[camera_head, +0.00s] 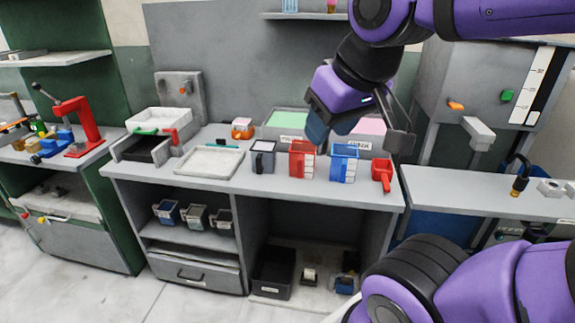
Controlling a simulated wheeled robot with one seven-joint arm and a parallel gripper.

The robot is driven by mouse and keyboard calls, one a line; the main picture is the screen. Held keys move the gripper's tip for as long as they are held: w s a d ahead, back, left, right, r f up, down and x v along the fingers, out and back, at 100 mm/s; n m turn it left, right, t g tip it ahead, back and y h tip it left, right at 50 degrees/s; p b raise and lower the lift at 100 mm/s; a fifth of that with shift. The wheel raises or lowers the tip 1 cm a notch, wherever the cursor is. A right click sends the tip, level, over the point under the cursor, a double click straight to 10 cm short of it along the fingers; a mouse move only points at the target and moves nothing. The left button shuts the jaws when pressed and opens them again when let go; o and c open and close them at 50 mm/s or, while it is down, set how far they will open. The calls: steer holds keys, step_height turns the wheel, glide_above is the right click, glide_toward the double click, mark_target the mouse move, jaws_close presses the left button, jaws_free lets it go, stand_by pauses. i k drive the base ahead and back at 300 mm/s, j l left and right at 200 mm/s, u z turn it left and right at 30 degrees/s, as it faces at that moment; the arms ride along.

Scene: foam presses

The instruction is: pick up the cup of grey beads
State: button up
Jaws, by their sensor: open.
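The beads inside are too small to make out, so the grey cup's contents cannot be told. My gripper (358,136) hangs above and in front of the counter's right part, up and to the right of the grey cup. Its jaws are apart and hold nothing. One finger overlaps the view near the red and blue cups; contact with them is not visible.
A red scoop (382,174) stands right of the blue cup. A white tray (209,161) lies left of the grey cup. Green (285,122) and pink (368,127) labelled bins stand behind. Small bins (195,216) sit on the shelf below. The counter's front strip is clear.

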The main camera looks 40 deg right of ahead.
mark_target(225, 225)
steer(key=i+j+u, duration=0.5)
steer(key=i, duration=0.25)
steer(key=i+u, duration=0.25)
steer(key=i, duration=0.15)
